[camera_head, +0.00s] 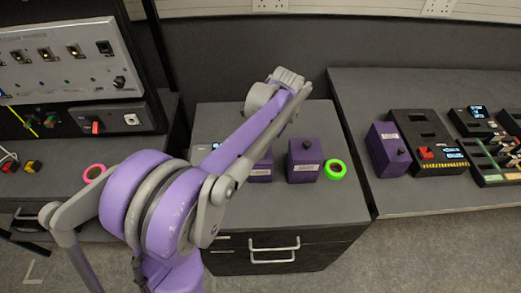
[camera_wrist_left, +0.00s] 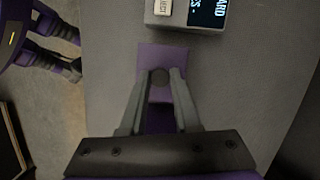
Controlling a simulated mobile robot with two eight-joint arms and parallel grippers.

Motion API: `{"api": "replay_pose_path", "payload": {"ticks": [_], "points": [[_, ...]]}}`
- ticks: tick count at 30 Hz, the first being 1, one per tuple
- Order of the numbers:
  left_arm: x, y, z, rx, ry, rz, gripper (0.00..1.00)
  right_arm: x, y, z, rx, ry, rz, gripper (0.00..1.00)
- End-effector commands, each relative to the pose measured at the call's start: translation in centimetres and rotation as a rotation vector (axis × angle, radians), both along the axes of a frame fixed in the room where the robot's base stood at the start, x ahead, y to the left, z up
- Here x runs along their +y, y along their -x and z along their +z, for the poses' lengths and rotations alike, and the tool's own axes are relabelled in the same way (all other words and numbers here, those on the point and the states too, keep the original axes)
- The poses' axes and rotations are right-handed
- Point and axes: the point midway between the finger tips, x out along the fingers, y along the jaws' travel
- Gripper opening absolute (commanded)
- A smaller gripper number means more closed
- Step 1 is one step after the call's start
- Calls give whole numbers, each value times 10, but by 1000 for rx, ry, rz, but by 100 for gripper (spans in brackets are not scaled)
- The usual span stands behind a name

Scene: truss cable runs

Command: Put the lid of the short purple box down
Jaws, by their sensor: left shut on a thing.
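In the left wrist view, my left gripper (camera_wrist_left: 159,80) is shut on the dark round knob of a square purple lid (camera_wrist_left: 155,56). The lid is over a grey surface; I cannot tell whether it touches it. In the head view my arm hides the gripper and lid. A purple box (camera_head: 261,172) with a white label shows partly behind my arm; its top is hidden. A taller purple box (camera_head: 303,172) with a dark knob on top stands right of it. My right gripper is not in view.
A device with a lit display (camera_wrist_left: 206,14) lies just beyond the lid. Green tape (camera_head: 335,170) lies by the taller box. Another purple box (camera_head: 384,160) and dark devices (camera_head: 428,130) stand on the right bench. Pink tape (camera_head: 94,172) lies left.

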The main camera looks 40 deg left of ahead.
Motion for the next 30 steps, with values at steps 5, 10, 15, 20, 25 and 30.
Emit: {"api": "replay_pose_path", "payload": {"ticks": [5, 10, 15, 20, 25, 30], "points": [[0, 0, 28, 0, 0, 0, 0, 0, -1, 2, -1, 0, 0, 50], [0, 0, 64, 0, 0, 0, 0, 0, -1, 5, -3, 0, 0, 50], [1, -1, 87, 0, 0, -10, 0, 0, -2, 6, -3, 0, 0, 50], [9, -14, 85, 0, 0, -141, 0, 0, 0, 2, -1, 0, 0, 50], [30, -44, 61, 0, -1, -463, 0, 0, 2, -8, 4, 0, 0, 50], [55, -75, 38, 0, -2, -824, 0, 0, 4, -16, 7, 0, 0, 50]]}}
